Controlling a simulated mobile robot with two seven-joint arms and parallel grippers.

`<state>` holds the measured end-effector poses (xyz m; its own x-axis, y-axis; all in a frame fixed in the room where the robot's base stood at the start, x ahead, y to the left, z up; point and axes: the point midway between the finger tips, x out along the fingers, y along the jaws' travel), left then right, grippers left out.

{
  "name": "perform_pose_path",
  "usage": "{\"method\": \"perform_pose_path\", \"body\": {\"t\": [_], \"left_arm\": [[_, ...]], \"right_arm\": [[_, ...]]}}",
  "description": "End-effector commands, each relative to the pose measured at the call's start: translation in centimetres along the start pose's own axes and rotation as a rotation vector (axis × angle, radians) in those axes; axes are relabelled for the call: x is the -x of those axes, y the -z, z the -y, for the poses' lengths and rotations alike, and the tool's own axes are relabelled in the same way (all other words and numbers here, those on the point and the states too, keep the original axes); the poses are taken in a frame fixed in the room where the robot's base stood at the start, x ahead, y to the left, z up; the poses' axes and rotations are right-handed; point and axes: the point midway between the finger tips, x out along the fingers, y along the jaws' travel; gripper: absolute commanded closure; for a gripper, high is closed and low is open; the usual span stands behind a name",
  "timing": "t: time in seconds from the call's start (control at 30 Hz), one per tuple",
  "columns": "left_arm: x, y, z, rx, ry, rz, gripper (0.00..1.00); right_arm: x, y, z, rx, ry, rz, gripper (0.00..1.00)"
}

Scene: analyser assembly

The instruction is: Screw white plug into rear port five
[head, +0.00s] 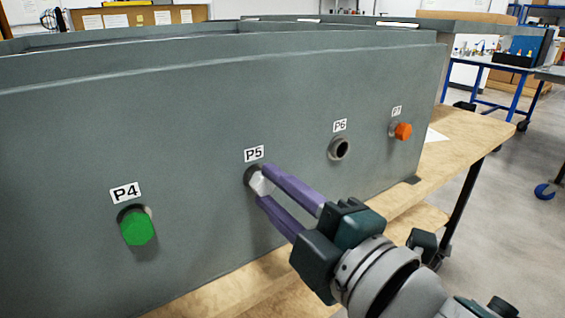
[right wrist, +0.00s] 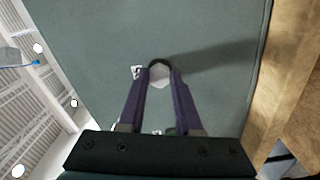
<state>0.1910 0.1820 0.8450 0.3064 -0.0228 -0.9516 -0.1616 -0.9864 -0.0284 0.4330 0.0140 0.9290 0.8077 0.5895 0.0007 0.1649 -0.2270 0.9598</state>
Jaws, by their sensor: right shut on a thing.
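The white plug (head: 262,183) is at the port labelled P5 (head: 254,154) on the grey panel (head: 200,120). My right gripper (head: 264,184) has purple fingers shut on the plug, one finger on each side. In the right wrist view the pale plug (right wrist: 159,74) sits between the fingertips against the dark port ring (right wrist: 158,62). How deep the plug sits in the port is hidden. My left gripper is not in view.
A green plug (head: 137,227) sits in P4 and an orange plug (head: 402,131) in P7. Port P6 (head: 339,149) is open and empty. The panel stands on a wooden bench (head: 455,150), with a narrow strip clear in front.

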Motion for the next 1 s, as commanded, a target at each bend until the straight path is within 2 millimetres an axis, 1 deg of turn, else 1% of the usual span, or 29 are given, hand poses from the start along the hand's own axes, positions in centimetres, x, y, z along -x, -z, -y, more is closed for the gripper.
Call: {"method": "perform_pose_path", "body": {"t": [0.07,0.1,0.37,0.4,0.67,1.0], "left_arm": [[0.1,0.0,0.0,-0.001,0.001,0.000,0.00],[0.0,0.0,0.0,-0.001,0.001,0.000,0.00],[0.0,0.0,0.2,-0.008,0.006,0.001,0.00],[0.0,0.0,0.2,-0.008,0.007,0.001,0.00],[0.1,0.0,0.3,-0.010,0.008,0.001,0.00],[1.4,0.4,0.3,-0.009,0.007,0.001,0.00]], "right_arm": [[0.0,-0.1,0.2,-0.036,0.003,0.004,1.00],[0.0,-0.1,0.2,-0.033,0.003,0.004,0.61],[0.0,-0.1,0.1,-0.025,0.001,0.003,0.32],[0.0,-0.1,0.1,-0.025,0.001,0.002,0.30],[0.2,-0.1,0.0,-0.022,0.001,0.002,0.30],[3.0,0.0,-0.1,-0.023,0.001,0.002,0.30]]}}
